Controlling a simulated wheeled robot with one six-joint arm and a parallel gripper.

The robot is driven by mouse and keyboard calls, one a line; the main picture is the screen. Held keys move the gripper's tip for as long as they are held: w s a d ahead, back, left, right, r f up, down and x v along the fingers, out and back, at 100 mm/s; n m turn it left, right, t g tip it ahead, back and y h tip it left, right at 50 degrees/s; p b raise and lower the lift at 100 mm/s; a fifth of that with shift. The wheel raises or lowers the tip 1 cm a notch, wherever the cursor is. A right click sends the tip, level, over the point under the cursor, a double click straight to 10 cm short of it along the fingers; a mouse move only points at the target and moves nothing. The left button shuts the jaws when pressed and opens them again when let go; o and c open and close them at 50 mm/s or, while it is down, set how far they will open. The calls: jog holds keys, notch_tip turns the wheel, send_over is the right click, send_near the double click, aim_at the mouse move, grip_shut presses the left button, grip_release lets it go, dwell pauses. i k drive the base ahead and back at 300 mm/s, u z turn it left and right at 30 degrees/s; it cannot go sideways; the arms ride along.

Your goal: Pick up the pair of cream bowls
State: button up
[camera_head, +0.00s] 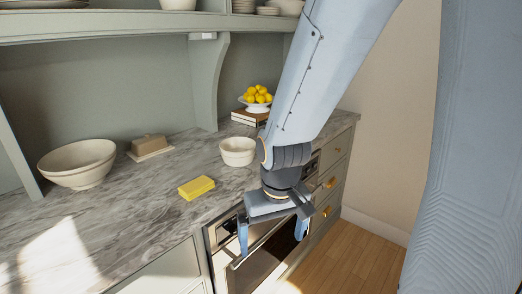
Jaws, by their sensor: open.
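A small cream bowl shape (238,152) stands upright on the counter near its front edge, left of my wrist. It may be two nested bowls, but I cannot tell for certain. A larger cream bowl (77,176) stands at the far left of the counter; whether it is one bowl or two is also unclear. My gripper (272,238) is open and points down, with its two fingers apart and nothing between them. In the picture it is in front of the oven, below and right of the small bowl, and touches neither bowl.
A yellow sponge (196,188) lies on the marble counter (130,215) left of my gripper. A butter dish (149,148) stands behind it. A bowl of lemons (257,100) rests on books (249,117) at the back. A shelf (110,27) overhangs the counter.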

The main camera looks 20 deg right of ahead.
aim_at(235, 151)
jog(key=u, duration=1.7)
jog(key=k, duration=1)
jog(key=z, duration=1.35)
jog(key=i, duration=1.65)
